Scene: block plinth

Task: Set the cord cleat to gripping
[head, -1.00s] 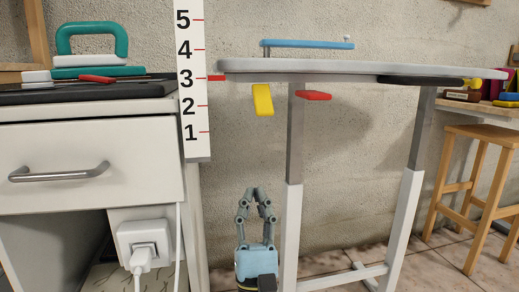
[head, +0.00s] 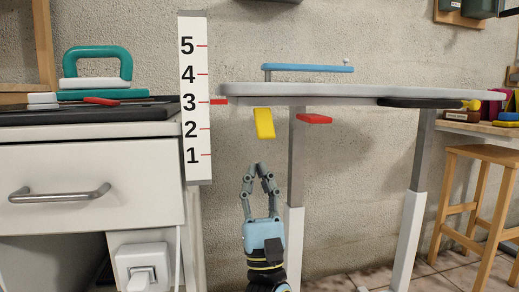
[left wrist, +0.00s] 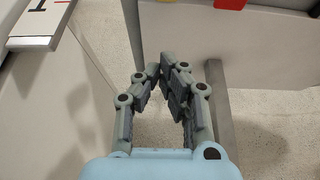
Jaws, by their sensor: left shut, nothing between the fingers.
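No part is plainly marked as the cord cleat; I cannot tell which piece it is. A yellow tab (head: 264,123) hangs slightly tilted under the front left of the grey-topped desk (head: 330,94). A red tab (head: 314,118) sits under the desk to its right. My left gripper (head: 258,166) points up below the yellow tab, apart from it, with its fingertips drawn together and empty. In the left wrist view, the shut fingers (left wrist: 160,72) show, with the yellow tab (left wrist: 177,2) and red tab (left wrist: 231,4) cut off at the top edge. My right gripper is not in view.
A numbered scale board (head: 195,110) with a red pointer (head: 219,102) stands left of the desk. A white drawer cabinet (head: 90,185) is at left. Desk legs (head: 296,160) rise right of my gripper. A blue bar (head: 308,68) is above the desktop. A wooden stool (head: 478,200) stands right.

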